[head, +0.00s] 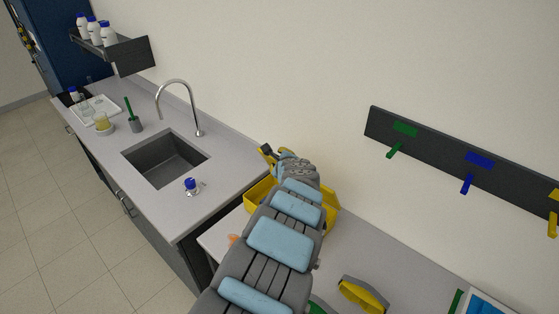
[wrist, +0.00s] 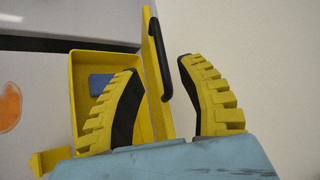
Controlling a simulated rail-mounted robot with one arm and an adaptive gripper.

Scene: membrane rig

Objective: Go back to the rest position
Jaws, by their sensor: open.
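My gripper (wrist: 161,95) shows in the wrist view with its two yellow, black-padded fingers spread apart and nothing held between them. Beyond the fingers is a yellow box (wrist: 82,65) with its lid (wrist: 157,60) raised and a black handle (wrist: 160,58) on the lid. A blue item (wrist: 100,84) lies inside the box. In the head view, my arm reaches over the yellow box (head: 331,213) by the wall and hides much of it.
A counter with a sink (head: 165,157), a tap (head: 197,112) and a small blue-capped flask (head: 191,186) is on the left. A dark wall rail (head: 450,150) with coloured hooks is on the right. A yellow-and-grey object (head: 362,294) lies on the bench. An orange patch (wrist: 9,106) is beside the box.

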